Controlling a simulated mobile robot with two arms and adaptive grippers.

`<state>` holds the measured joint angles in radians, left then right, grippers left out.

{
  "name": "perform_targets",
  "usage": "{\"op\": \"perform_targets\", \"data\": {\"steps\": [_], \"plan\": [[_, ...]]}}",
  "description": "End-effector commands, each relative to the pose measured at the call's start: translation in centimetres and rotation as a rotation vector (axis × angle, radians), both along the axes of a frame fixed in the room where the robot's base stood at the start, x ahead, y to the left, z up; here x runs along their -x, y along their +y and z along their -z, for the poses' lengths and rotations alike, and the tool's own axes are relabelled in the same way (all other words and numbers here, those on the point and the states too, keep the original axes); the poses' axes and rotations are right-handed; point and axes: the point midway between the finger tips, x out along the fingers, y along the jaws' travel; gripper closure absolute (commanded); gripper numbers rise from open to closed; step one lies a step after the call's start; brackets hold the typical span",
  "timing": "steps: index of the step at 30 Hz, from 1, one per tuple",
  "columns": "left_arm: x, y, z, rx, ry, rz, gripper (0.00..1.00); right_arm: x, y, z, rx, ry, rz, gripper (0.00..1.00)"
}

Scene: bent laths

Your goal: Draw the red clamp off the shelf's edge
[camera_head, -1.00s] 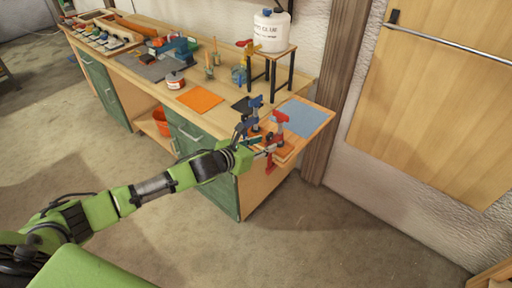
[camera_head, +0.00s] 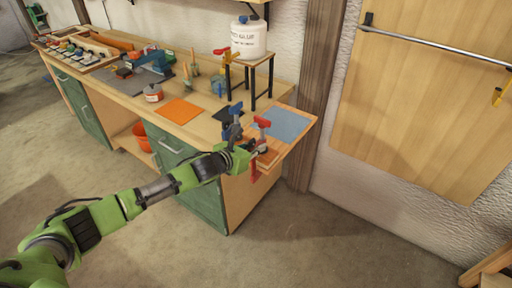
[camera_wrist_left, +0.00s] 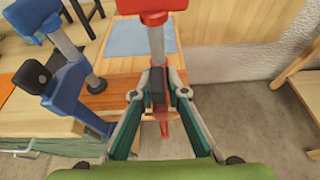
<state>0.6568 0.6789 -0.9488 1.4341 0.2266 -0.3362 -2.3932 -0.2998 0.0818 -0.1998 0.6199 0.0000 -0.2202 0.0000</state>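The red clamp (camera_head: 262,123) stands upright at the shelf's front edge, with its red lower part (camera_head: 254,172) hanging below the board. My left gripper (camera_head: 250,147) is at the clamp's shaft from the front left. In the left wrist view the fingers (camera_wrist_left: 158,88) are drawn in on both sides of a dark part of the clamp, below its red top (camera_wrist_left: 152,8), and look shut on it. The exact contact is partly hidden. The wooden shelf (camera_head: 291,151) shows behind. My right gripper is in neither view.
A blue clamp (camera_head: 234,122) stands close to the left of the red one; it also shows in the left wrist view (camera_wrist_left: 66,92). A blue-grey sheet (camera_head: 287,124) lies behind. A small stand (camera_head: 262,68) bears a white glue container (camera_head: 248,38). The floor in front is clear.

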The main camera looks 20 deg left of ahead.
Motion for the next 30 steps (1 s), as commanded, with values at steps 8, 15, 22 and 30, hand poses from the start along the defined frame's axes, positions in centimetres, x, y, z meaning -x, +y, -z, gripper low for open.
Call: {"op": "perform_targets", "data": {"steps": [8, 15, 22, 30], "plan": [[0.0, 0.0, -0.2, 0.002, -0.004, 0.001, 1.00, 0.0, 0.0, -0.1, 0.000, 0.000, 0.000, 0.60], [1.1, 0.5, -0.2, -0.001, -0.001, 0.000, 1.00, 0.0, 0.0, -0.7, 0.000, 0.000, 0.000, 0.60], [2.2, 0.8, -0.2, 0.000, 0.000, 0.000, 1.00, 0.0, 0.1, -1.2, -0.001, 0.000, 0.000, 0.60], [3.4, 1.3, -0.2, 0.000, -0.001, 0.000, 1.00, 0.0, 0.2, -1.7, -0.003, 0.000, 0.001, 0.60]]}}
